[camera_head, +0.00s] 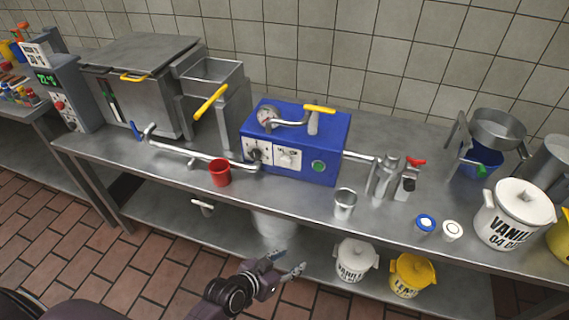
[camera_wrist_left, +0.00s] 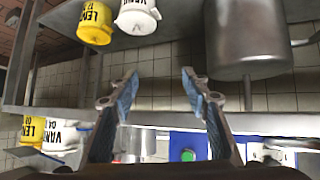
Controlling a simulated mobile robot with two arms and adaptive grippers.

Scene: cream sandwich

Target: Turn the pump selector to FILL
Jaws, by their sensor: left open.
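The blue pump (camera_head: 330,135) stands on the steel counter. Its front has a white panel with a dark knob (camera_head: 257,154), a white plate (camera_head: 287,158) with a small knob, and a green button (camera_head: 319,166). I cannot read which way the selector points. My left gripper (camera_head: 287,263) is open and empty, low in front of the counter, apart from the pump. In the left wrist view the open fingers (camera_wrist_left: 160,78) have nothing between them. Part of the blue pump (camera_wrist_left: 175,146) and its green button (camera_wrist_left: 188,155) show beyond them, the picture being upside down.
A red cup (camera_head: 220,173) and a steel cup (camera_head: 345,204) stand near the counter's front edge. A pipe (camera_head: 190,152) runs left from the pump. Below, a white tub (camera_head: 355,260) and a yellow tub (camera_head: 412,274) stand on the lower shelf (camera_head: 180,215).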

